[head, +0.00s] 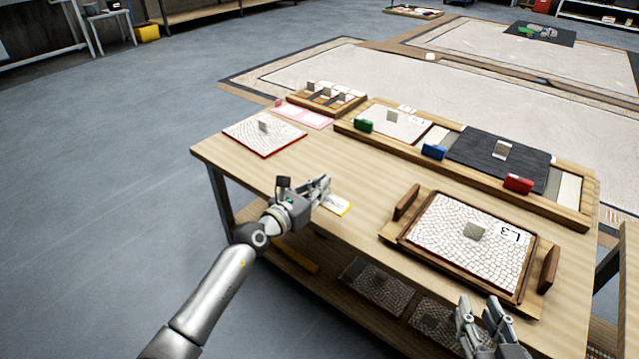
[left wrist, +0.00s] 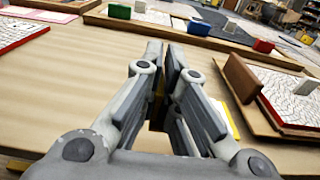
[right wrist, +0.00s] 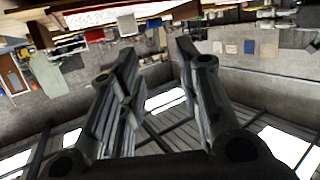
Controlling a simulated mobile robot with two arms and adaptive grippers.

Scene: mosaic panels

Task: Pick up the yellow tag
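The yellow tag (head: 339,206) is a small pale card with a yellow edge, near the front edge of the table. My left gripper (head: 323,186) is right at its left end, low over the tabletop. In the left wrist view, the fingers of my left gripper (left wrist: 166,62) are close together. Some yellow shows between them, and part of the tag (left wrist: 232,118) shows right of the right finger. The fingers hide the rest, so I cannot tell whether they grip it. My right gripper (head: 487,318) is open and empty beyond the table's front edge; its spread fingers show in the right wrist view (right wrist: 157,55).
A wooden tray (head: 408,250) with raised handles and an L3 mosaic panel (head: 450,245) stands right of the tag. A long wooden frame (head: 400,150) with green, blue and red blocks lies behind. A red-edged panel (head: 265,135) is at the left. Bare tabletop surrounds the tag.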

